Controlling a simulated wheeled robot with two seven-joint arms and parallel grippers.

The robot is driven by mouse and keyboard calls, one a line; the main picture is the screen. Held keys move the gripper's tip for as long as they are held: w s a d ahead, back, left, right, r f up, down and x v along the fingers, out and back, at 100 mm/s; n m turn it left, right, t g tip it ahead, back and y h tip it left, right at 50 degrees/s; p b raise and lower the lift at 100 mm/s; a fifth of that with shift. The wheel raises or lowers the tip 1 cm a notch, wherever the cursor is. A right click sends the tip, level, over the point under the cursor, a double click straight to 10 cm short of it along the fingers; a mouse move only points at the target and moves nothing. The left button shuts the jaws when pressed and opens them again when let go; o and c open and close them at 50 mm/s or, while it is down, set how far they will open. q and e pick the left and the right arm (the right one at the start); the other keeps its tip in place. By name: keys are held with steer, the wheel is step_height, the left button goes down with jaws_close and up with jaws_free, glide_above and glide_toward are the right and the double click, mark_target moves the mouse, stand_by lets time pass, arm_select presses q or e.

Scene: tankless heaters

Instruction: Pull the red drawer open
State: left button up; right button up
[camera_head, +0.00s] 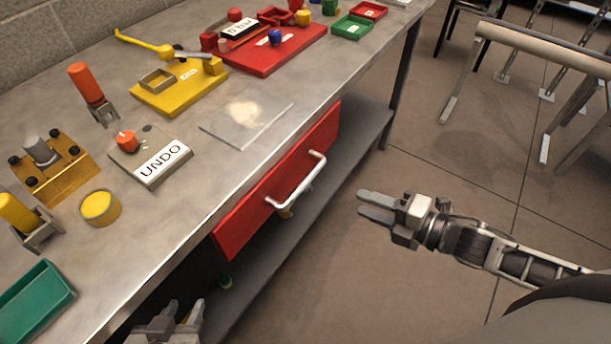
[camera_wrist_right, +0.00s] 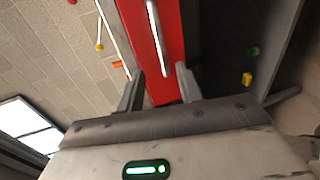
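The red drawer (camera_head: 240,222) is set under the workbench top, and its front looks flush with the bench edge. A pale bar handle (camera_head: 297,186) stands out from the front. In the right wrist view the red drawer front (camera_wrist_right: 174,45) and its handle (camera_wrist_right: 155,38) lie ahead, beyond the fingertips. My right gripper (camera_head: 361,204) is open and empty, to the right of the handle and apart from it. Its fingers (camera_wrist_right: 161,85) are spread in the wrist view. My left gripper (camera_head: 184,309) is at the bottom, partly cut off, its fingers apart and empty.
The workbench (camera_head: 150,240) carries an UNDO block (camera_head: 150,157), a yellow tray (camera_head: 180,92), a red tray (camera_head: 272,52) and a green bin (camera_head: 35,303). A lower shelf (camera_head: 345,147) runs beneath the drawer. The floor right of the bench is clear near my right gripper; metal frames stand farther off.

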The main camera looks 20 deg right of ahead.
mark_target(307, 178)
steer(key=x, duration=1.5)
steer(key=shift+w+a, duration=0.1)
steer(key=shift+w, duration=0.15)
jaws_close()
